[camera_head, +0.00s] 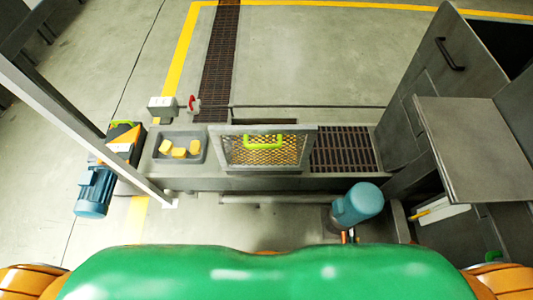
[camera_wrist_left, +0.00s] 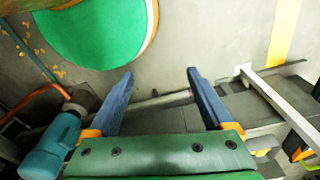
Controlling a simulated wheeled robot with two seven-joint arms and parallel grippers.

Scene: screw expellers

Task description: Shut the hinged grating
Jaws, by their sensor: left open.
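The hinged grating (camera_head: 290,152) is a grey-framed panel with yellowish mesh and a lime-green handle (camera_head: 263,147). In the head view it sits in the middle of the long grey trough and looks raised at a tilt, though the exact angle is hard to tell. My left gripper (camera_wrist_left: 160,84) shows only in the left wrist view, with its two blue fingers spread wide and nothing between them. I cannot make out the grating in that view. My right gripper is in neither view.
A tray (camera_head: 159,158) with yellow blocks (camera_head: 179,152) lies left of the grating. Dark slats (camera_head: 343,149) lie to its right. A blue-teal motor (camera_head: 358,204) stands in front; a grey cabinet (camera_head: 420,90) stands at the right. Open floor (camera_head: 310,55) lies behind.

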